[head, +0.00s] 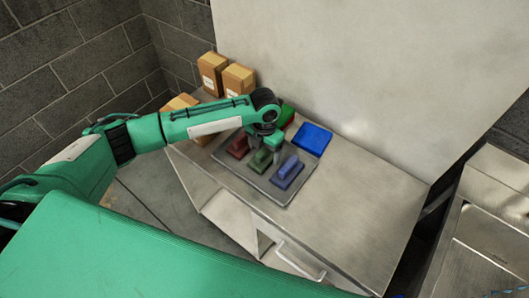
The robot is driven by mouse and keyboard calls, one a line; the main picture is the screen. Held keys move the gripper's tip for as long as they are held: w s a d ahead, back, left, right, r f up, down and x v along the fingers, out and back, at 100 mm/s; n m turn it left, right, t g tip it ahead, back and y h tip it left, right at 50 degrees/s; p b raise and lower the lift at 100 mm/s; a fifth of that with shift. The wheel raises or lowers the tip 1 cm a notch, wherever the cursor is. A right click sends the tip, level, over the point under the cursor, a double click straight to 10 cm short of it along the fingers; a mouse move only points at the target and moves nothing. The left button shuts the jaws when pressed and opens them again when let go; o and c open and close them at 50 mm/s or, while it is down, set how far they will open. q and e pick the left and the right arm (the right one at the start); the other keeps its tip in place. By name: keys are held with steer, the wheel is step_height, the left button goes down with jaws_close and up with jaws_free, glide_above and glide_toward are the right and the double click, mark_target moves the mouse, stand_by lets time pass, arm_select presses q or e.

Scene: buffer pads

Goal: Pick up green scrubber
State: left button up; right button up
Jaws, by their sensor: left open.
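The green scrubber (260,160) lies on a grey tray on the metal counter, between a red scrubber (238,147) and a blue scrubber (288,170). My left gripper (264,146) points down over the tray, just above and behind the green scrubber. Its jaws are open and I see nothing held in them. The gripper partly covers the far end of the green scrubber; I cannot tell whether the fingers touch it. My right gripper is not in view.
The tray (276,194) sits on the counter (365,185). A blue pad (312,138) lies behind it, beside a partly hidden green pad (287,114). Cardboard boxes (238,79) stand at the back left. The right part of the counter is clear. A sink (490,245) is at far right.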

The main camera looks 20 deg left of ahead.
mark_target(264, 148)
arm_select(q)
steer(key=shift+f, duration=0.45)
steer(key=shift+c, duration=0.3)
steer(key=c, duration=1.1)
steer(key=shift+o, duration=0.2)
steer(key=shift+r, duration=0.1)
steer(key=shift+r, duration=0.7)
step_height(264, 148, up, 18)
steer(key=b, duration=0.4)
steer(key=shift+r, duration=0.25)
